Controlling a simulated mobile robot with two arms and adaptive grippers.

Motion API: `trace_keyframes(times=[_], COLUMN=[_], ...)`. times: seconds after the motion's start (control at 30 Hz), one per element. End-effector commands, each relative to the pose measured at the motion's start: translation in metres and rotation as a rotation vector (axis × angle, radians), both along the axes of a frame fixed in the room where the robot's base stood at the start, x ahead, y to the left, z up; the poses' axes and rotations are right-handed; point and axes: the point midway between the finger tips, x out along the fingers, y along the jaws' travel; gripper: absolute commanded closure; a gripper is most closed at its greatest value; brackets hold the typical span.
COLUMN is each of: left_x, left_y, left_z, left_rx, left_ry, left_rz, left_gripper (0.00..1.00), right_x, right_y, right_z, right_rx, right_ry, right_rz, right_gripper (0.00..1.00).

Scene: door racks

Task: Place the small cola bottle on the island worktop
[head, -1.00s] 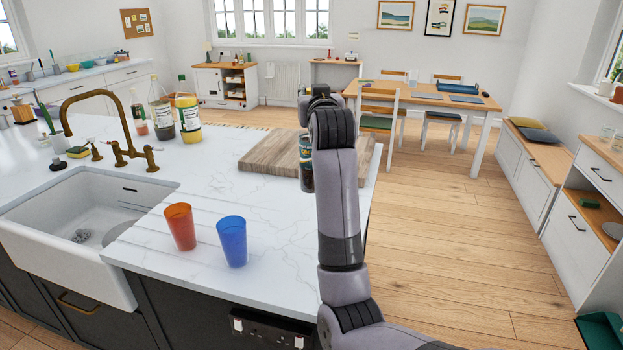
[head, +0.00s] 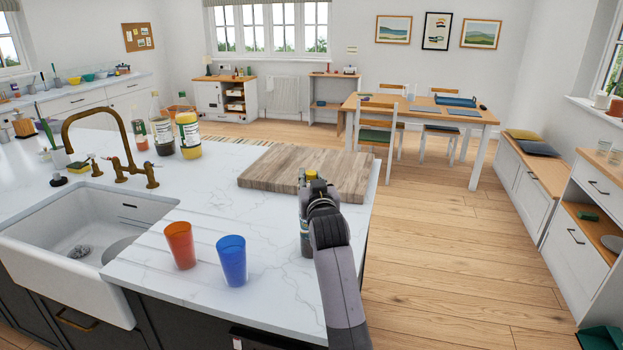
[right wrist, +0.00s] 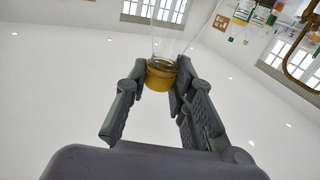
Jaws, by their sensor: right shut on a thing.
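My right gripper (head: 318,205) is over the right part of the island worktop (head: 205,195), just in front of the wooden board. It is shut on a small bottle with a yellow cap, taken here as the small cola bottle (head: 304,242); its label cannot be read. The bottle stands about upright, its middle partly hidden by the gripper. Whether its base touches the worktop cannot be told. In the right wrist view the gripper's fingers (right wrist: 155,95) are on either side of the yellow cap and clear neck (right wrist: 160,76). My left gripper is not in view.
A wooden board (head: 310,172) lies just behind the bottle. An orange cup (head: 180,245) and a blue cup (head: 232,260) stand to its left. The sink (head: 90,235), brass tap (head: 118,145) and several bottles (head: 188,135) are farther left. Bare worktop lies between cups and board.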

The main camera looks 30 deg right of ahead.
Motion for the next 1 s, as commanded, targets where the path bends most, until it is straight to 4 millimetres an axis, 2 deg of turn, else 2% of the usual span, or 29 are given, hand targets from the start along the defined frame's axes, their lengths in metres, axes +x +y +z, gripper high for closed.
trace_keyframes(times=[0.27,0.3,0.6,1.0], left_x=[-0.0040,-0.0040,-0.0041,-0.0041], left_y=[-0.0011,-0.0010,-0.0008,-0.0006], left_z=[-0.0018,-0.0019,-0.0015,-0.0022], left_rx=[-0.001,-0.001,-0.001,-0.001], left_ry=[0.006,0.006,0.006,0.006], left_rz=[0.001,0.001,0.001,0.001], left_gripper=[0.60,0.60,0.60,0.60], right_x=[-0.0001,0.0000,0.0000,-0.0038], right_y=[-0.0001,-0.0001,0.0000,0.0019], right_z=[-0.0007,-0.0031,-0.0021,0.0000], right_rx=[-0.002,0.000,0.000,0.000], right_ry=[-0.004,0.000,0.000,-0.001], right_rz=[0.000,0.000,0.000,0.000], right_gripper=[1.00,0.77,0.57,0.57])
